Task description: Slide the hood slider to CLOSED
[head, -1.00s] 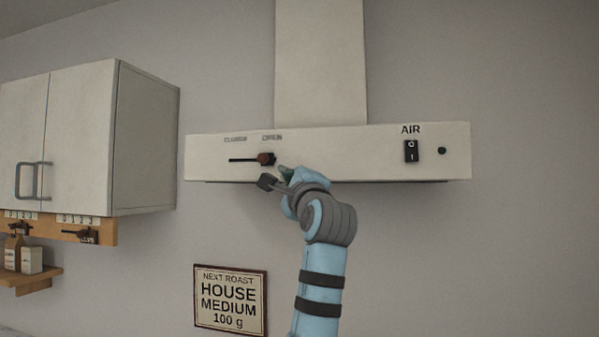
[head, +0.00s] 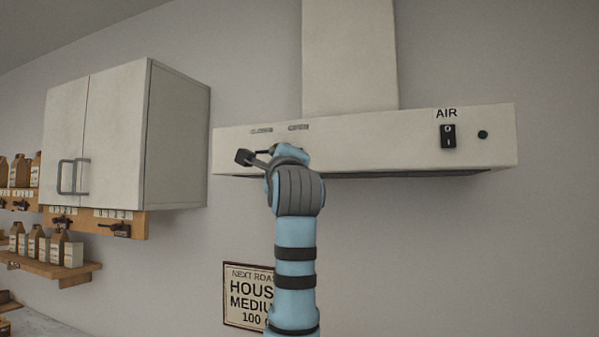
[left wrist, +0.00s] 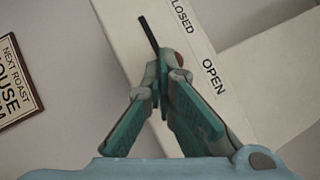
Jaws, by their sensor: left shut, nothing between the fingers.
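The white hood (head: 400,145) has a slider slot below the labels CLOSED (head: 262,130) on the left and OPEN (head: 299,127) on the right. My left gripper (head: 255,157) is shut and empty in front of that stretch and hides the knob in the head view. In the left wrist view, the dark slot (left wrist: 148,32) runs toward the CLOSED end from my shut fingertips (left wrist: 163,68). A small part of the reddish-brown knob (left wrist: 179,58) shows just behind them, between the labels. I cannot tell whether they touch, or its exact position.
A white cabinet (head: 130,135) hangs to the left, with bag shelves (head: 55,268) below. A framed roast sign (head: 247,295) is on the wall, partly behind my arm.

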